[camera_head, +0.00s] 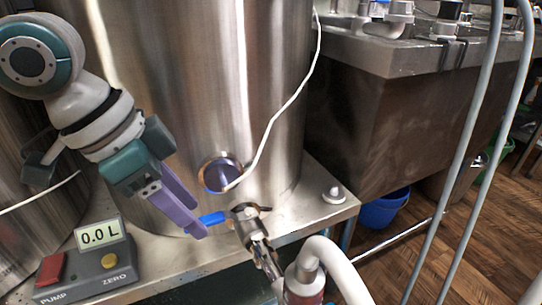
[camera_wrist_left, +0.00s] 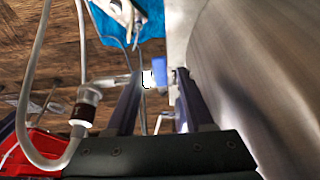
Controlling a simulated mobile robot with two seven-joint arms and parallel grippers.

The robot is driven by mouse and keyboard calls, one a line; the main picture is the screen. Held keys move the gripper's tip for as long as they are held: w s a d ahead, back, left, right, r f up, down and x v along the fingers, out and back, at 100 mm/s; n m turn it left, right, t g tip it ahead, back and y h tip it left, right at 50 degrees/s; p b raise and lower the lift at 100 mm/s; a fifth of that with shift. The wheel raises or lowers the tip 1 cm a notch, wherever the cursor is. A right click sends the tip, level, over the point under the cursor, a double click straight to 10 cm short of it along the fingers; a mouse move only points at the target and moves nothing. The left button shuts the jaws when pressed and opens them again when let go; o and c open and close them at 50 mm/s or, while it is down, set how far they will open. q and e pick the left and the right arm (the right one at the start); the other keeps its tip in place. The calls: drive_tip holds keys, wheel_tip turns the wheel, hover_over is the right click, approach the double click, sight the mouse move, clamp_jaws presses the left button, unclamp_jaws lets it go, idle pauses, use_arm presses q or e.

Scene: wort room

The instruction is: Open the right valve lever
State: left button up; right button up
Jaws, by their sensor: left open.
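The valve (camera_head: 249,226) is a metal fitting low on the front of the steel tank, with a blue lever (camera_head: 212,219) pointing left from it. My left gripper (camera_head: 197,219) is open, its purple fingers reaching down to the lever's free end. In the left wrist view the blue lever (camera_wrist_left: 159,69) shows between the two fingertips (camera_wrist_left: 159,78), nearer the right finger. I cannot tell whether a finger touches it. My right gripper is not in view.
The steel tank (camera_head: 190,70) stands close behind the gripper. A pump box (camera_head: 85,272) reading 0.0 L sits at the lower left. A white hose (camera_head: 340,265) joins the fitting below the valve. A blue bucket (camera_head: 383,210) stands on the floor at right.

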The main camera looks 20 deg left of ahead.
use_arm(q)
drive_tip(key=shift+w+d+f, duration=0.1)
drive_tip(key=shift+w+f, duration=0.05)
drive_tip(key=shift+f, duration=0.2)
clamp_jaws()
idle(1.2)
